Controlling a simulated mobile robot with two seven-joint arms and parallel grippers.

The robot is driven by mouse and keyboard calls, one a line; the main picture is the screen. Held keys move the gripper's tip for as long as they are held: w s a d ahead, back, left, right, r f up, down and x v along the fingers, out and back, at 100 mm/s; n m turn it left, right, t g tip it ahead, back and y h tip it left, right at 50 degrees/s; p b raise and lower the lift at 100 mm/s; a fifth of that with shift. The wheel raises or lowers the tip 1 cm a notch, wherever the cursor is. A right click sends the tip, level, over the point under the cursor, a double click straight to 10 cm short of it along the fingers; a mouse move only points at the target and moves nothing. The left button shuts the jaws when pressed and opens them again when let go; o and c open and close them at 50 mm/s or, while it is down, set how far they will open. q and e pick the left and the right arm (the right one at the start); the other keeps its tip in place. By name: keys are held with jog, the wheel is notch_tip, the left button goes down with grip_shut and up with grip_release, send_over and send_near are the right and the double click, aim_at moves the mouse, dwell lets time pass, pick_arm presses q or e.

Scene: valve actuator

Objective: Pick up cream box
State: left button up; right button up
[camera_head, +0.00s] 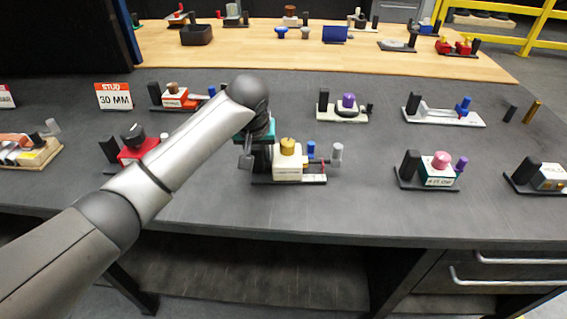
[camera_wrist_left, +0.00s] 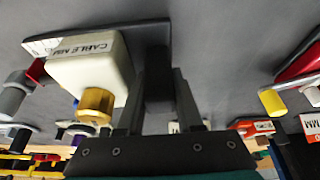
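The cream box (camera_head: 287,165) has a gold knob on top and sits on a dark base plate near the front of the grey bench. In the left wrist view the cream box (camera_wrist_left: 92,68) shows its "CABLE MM" label and gold knob. My left gripper (camera_head: 248,160) points down just left of the box, in the head view. In the left wrist view its two fingers (camera_wrist_left: 160,85) stand apart on either side of a black upright block (camera_wrist_left: 158,88) beside the box. Whether they touch this block cannot be seen. My right gripper is out of view.
A blue knob (camera_head: 311,149) and a grey knob (camera_head: 337,153) stand right of the box. A red fixture (camera_head: 138,150) lies left, partly behind my arm. A pink-knobbed fixture (camera_head: 440,165) stands further right. The bench front strip (camera_head: 250,220) is clear.

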pick_arm(q)
grip_shut()
jog(key=shift+w+r, duration=0.1)
jog(key=shift+r, duration=0.05)
dwell(0.9)
notch_tip(320, 180, up, 9)
jog(key=shift+f, duration=4.2)
jog(key=shift+f, duration=0.45)
jog(key=shift+f, duration=0.2)
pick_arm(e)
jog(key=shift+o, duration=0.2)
